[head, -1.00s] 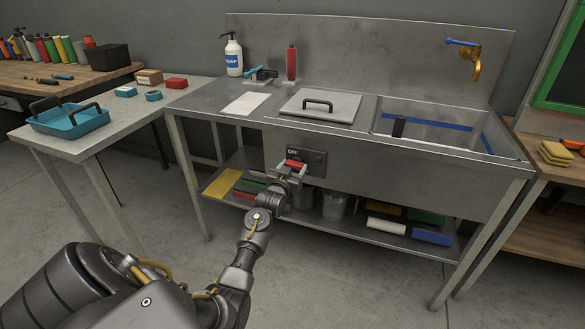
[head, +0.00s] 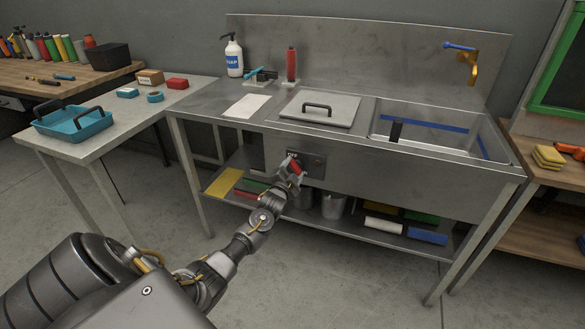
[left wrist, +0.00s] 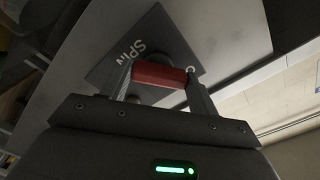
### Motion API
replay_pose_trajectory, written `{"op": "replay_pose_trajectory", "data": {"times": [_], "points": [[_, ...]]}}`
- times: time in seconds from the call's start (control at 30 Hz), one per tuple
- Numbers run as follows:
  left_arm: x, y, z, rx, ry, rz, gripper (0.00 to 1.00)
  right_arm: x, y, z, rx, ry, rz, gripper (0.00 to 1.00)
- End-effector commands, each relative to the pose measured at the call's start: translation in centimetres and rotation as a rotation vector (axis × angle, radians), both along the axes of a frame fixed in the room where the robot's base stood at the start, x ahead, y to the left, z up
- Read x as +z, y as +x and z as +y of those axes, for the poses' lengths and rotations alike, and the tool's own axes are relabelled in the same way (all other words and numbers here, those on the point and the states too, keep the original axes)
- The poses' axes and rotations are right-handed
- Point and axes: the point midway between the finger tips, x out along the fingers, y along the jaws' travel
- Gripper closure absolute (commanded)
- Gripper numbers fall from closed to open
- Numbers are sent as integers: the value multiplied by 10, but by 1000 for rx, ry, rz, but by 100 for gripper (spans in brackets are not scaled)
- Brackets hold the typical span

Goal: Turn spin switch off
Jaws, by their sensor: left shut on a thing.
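The spin switch has a red handle (head: 295,166) on a dark plate (head: 314,167) on the front of the steel sink bench, partly covered by my gripper. The word OFF shows in part at the plate's upper left. My left gripper (head: 293,172) is shut on the red handle, which now sits tilted. In the left wrist view the red handle (left wrist: 160,75) lies between the two fingers, in front of the plate (left wrist: 125,66) marked SPIN. My right gripper is not in view.
The steel bench (head: 400,165) has a lower shelf with buckets and coloured bars. A lid with a black handle (head: 318,108), a soap bottle (head: 233,55) and a basin are on top. A side table (head: 105,140) with a blue tray stands left. Floor in front is clear.

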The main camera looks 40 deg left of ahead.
Motion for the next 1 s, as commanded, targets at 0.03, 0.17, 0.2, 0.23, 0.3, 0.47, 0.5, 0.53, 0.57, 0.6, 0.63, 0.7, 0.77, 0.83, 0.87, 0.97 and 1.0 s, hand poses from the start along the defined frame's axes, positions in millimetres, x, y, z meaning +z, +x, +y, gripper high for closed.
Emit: {"op": "replay_pose_trajectory", "data": {"times": [0.03, 0.17, 0.2, 0.23, 0.3, 0.47, 0.5, 0.53, 0.57, 0.6, 0.63, 0.7, 0.77, 0.83, 0.87, 0.97, 1.0], "points": [[1, -1, 0, 0, 43, 19, 63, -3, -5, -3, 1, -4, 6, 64], [1, -1, 0, 1, 160, 60, 63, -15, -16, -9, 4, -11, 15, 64], [1, 0, 0, -1, 195, 73, 63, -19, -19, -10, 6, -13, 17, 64], [1, 0, 0, -1, 220, 82, 63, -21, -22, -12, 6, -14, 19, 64], [1, 0, 0, 0, 280, 102, 63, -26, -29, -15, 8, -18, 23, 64], [0, 0, -1, -1, 402, 145, 63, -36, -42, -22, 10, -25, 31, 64], [0, 0, -1, -1, 429, 154, 63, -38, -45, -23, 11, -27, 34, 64], [0, -1, -1, 1, 448, 161, 63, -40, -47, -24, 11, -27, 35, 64], [0, 0, -1, 0, 467, 168, 63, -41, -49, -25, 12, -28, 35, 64], [0, 0, -1, 0, 489, 176, 63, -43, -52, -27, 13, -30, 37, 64], [-1, 0, -1, 0, 505, 182, 63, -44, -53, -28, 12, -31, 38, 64], [-1, 0, -1, 0, 539, 194, 63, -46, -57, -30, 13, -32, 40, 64], [-1, 0, -1, 0, 562, 201, 63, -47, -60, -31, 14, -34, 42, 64], [-1, 0, -1, 0, 586, 210, 63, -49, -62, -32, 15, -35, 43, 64], [-1, 0, -2, -1, 593, 212, 63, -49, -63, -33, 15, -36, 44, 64], [-1, 0, -2, -1, 615, 220, 63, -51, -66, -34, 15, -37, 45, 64], [-1, 0, -2, -1, 621, 222, 63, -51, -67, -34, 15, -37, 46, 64]]}}
